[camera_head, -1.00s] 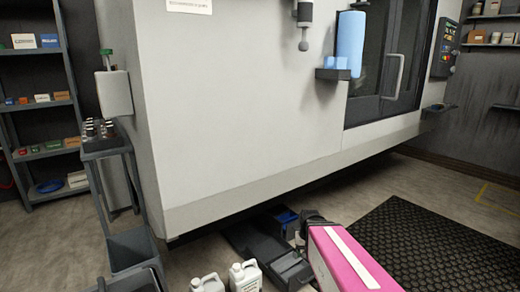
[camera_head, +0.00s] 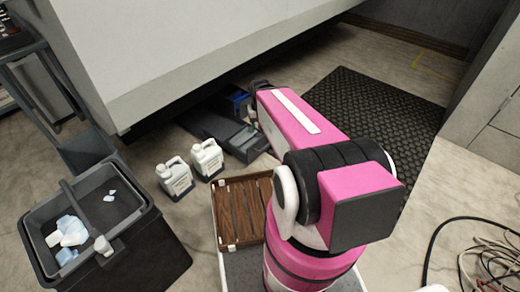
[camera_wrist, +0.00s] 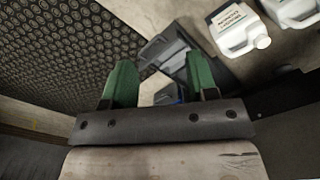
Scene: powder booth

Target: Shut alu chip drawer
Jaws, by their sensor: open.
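A dark grey drawer (camera_head: 215,128) sticks out on the floor from under the large white machine, its blocky front (camera_head: 246,143) facing me. No label is readable, so I cannot tell for certain that it is the alu chip drawer. Beside it is a second dark container with blue inside (camera_head: 238,102), partly hidden by my arm. In the wrist view my gripper (camera_wrist: 162,78) is open, with two green fingers apart and nothing held. Dark grey drawer parts (camera_wrist: 165,45) show beyond and between the fingers; contact is not visible. In the head view my pink arm largely hides the gripper.
Two white jugs (camera_head: 175,178) (camera_head: 207,160) stand left of the drawer front. A wooden slatted tray (camera_head: 240,212) is nearer me. A dark bin with pale rags (camera_head: 105,225) stands at left. A black rubber mat (camera_head: 385,125) lies at right. The machine's lower edge (camera_head: 200,85) overhangs the drawer.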

